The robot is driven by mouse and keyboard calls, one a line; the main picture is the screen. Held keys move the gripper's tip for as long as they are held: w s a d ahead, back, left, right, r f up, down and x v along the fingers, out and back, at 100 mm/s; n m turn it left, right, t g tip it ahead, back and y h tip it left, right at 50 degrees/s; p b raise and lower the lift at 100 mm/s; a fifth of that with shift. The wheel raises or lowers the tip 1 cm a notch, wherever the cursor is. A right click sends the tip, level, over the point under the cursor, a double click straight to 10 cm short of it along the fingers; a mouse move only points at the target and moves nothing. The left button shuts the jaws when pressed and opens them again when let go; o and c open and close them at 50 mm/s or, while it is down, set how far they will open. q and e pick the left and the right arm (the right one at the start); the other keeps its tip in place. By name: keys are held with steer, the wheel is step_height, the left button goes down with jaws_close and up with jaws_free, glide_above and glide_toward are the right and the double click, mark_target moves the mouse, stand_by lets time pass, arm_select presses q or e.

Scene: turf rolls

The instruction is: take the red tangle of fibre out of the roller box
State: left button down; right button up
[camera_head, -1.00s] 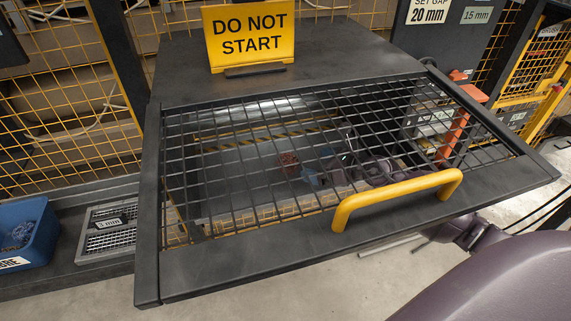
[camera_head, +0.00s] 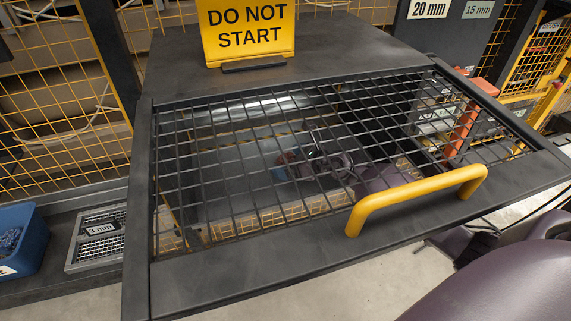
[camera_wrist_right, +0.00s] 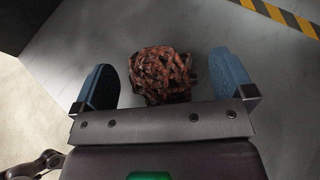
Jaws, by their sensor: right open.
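The red tangle of fibre (camera_wrist_right: 160,78) is a reddish-brown matted clump on a grey metal surface in the right wrist view. My right gripper (camera_wrist_right: 163,70) is open, with one blue fingertip on each side of the tangle and gaps between. In the head view, a reddish bit of the tangle (camera_head: 287,157) shows through the mesh, partly hidden by the bars and my gripper. My right gripper (camera_head: 292,166) is behind the mesh there. The mesh guard (camera_head: 250,262) has a dark frame and a yellow handle (camera_head: 415,200). My left gripper is not in view.
A yellow DO NOT START sign (camera_head: 247,32) stands on the dark machine top (camera_head: 340,45). A blue bin (camera_head: 25,240) and a grate marked 3 mm (camera_head: 97,240) are at left. A yellow-black stripe (camera_wrist_right: 285,15) edges the grey surface.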

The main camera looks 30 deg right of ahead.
steer(key=shift+w+a+f, duration=0.15)
steer(key=shift+w+a, duration=0.05)
steer(key=shift+w, duration=0.2)
